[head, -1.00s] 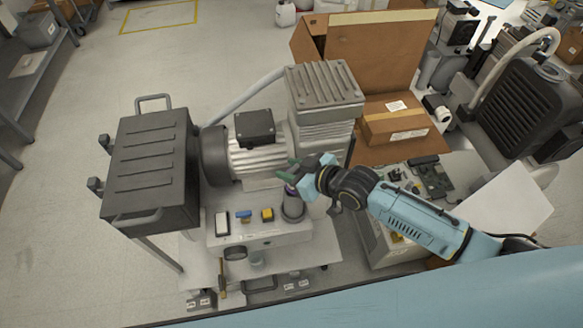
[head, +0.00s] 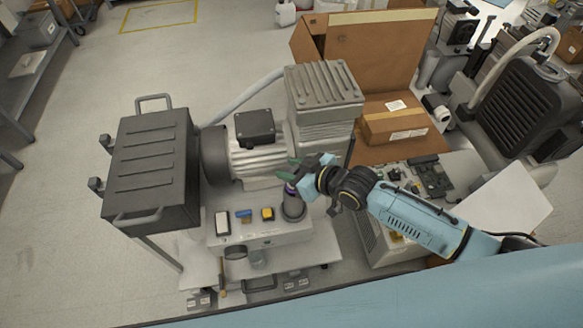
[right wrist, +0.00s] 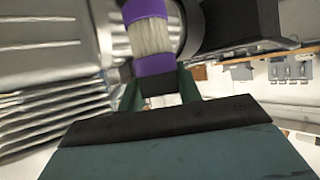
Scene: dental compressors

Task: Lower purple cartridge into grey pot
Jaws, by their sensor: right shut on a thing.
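The purple cartridge (head: 291,189) shows as a small purple patch below my right gripper (head: 290,169) in the head view. In the right wrist view the cartridge (right wrist: 151,38) has purple bands, a pale pleated middle and a dark end. My right gripper's green fingers (right wrist: 159,92) are shut on that dark end. The grey pot (head: 293,208) stands at the right end of the compressor's front panel, directly below the cartridge. I cannot tell whether the cartridge's lower end is inside the pot's mouth. My left gripper is not in view.
The compressor's motor (head: 255,158) and ribbed grey head (head: 325,85) stand just behind the pot. A black box (head: 150,165) is at left. Blue (head: 243,214) and yellow (head: 267,213) parts sit left of the pot. An open cardboard box (head: 378,55) is behind at right.

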